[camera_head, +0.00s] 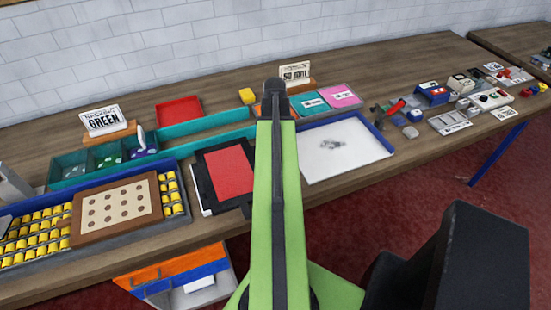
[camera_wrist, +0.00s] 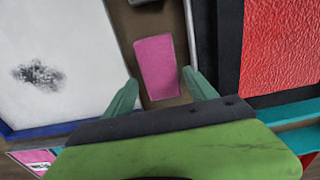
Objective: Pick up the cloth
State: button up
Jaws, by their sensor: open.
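A flat pink rectangle, which looks like the cloth (camera_wrist: 156,65), lies on a narrow brown strip of table in the wrist view. It is between a white board (camera_wrist: 50,60) and a dark-framed red panel (camera_wrist: 282,50). My gripper (camera_wrist: 162,80) is open, with one green finger on each side of the cloth's near end in the picture. The fingers look empty; I cannot tell their height above the cloth. In the head view my green arm hides the cloth and the fingers.
The white board (camera_head: 345,153) with a dark smudge and the red panel (camera_head: 228,173) flank my arm. A tray of yellow spools (camera_head: 180,215) and teal bins (camera_head: 75,170) stand left. Small tools and boxes (camera_head: 430,92) crowd the right. A sign reading GREEN (camera_head: 102,120) stands behind.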

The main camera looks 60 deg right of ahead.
notch_tip(320, 180, down, 3)
jog(key=shift+b, duration=0.8)
jog(key=shift+r, duration=0.2)
jog(key=c, duration=1.1)
jog(key=shift+c, duration=0.2)
jog(key=shift+r+p, duration=0.6)
jog(key=shift+p, duration=0.2)
notch_tip(320, 180, up, 4)
jog(key=p, duration=0.4)
jog(key=s+d+r+p, duration=0.2)
jog(key=s+r+p, duration=0.3)
jog(key=s, duration=0.6)
jog(key=shift+s+d+r+p, duration=0.2)
jog(key=shift+d+r+p, duration=0.1)
jog(key=shift+r+p, duration=0.1)
